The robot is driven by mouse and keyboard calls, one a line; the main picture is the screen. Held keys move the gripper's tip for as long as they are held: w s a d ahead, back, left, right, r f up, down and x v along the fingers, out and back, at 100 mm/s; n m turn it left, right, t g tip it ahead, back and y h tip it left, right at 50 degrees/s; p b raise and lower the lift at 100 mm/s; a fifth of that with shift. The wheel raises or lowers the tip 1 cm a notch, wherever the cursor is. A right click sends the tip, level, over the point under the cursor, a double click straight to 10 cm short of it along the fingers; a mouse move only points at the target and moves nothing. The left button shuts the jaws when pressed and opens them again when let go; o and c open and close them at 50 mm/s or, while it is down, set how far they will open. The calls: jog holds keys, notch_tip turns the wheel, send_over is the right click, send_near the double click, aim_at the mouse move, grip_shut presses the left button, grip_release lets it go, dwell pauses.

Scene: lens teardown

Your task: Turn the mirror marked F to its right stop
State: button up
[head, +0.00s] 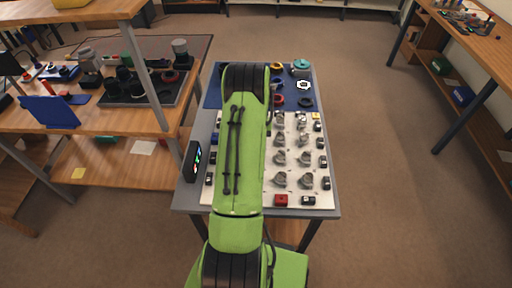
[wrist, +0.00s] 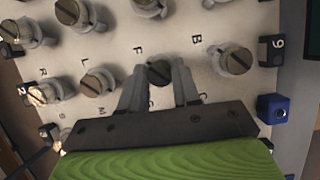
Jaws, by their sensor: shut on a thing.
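In the wrist view, my gripper (wrist: 159,82) has its two grey fingers on either side of a round mirror mount (wrist: 160,72) and is shut on it. The letter F is printed on the white board (wrist: 120,48) just above this mount. The mount has a dark slotted top; its lower part is hidden by the fingers and the gripper body. Whether it sits at a stop cannot be told. In the head view, my arm covers the gripper and the left part of the white board (head: 300,160).
Similar mounts stand close on both sides, one to the left (wrist: 97,82) and one to the right (wrist: 235,62). A blue block (wrist: 272,108) and a black block numbered 9 (wrist: 270,50) line the board's edge. Floor right of the table is clear.

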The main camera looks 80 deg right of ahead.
jog(key=o, duration=1.1)
jog(key=shift+c, duration=0.2)
jog(key=p+v, duration=0.3)
jog(key=v, duration=1.3)
jog(key=shift+p, duration=0.4)
jog(key=shift+f, duration=0.1)
